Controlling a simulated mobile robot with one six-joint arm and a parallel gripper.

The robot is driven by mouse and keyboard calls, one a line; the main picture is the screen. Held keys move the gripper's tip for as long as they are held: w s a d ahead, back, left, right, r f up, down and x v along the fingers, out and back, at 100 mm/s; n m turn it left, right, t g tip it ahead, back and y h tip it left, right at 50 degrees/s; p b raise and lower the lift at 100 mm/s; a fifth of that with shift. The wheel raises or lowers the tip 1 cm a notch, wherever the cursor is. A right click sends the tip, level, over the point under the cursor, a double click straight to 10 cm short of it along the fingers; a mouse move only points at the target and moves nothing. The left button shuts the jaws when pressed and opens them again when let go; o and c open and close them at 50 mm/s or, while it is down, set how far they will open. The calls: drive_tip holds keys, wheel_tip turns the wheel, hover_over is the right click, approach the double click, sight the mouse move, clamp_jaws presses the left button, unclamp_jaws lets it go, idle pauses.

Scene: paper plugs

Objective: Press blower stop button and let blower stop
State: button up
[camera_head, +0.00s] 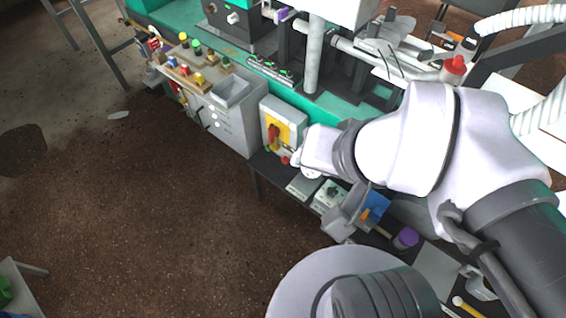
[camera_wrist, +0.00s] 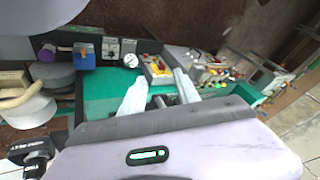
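A grey control box (camera_head: 283,122) with a yellow plate and a red rotary switch (camera_head: 273,133) stands at the bench edge. A small red button (camera_head: 285,160) and a green one (camera_head: 268,148) show low on its front. The box also shows in the wrist view (camera_wrist: 155,68), beyond my fingertips. I cannot tell from any label which button stops the blower. My gripper (camera_wrist: 160,88) is open and empty, its two pale fingers apart and pointing toward the box. In the head view my wrist hides part of the box's right side, and contact cannot be judged.
Small grey boxes, one with a black dial (camera_head: 333,192), and a blue item (camera_head: 375,206) lie right of the control box. A white cabinet (camera_head: 222,118) and a wooden board (camera_head: 193,72) of coloured buttons stand to the left.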

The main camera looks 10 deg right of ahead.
clamp_jaws()
idle(1.4)
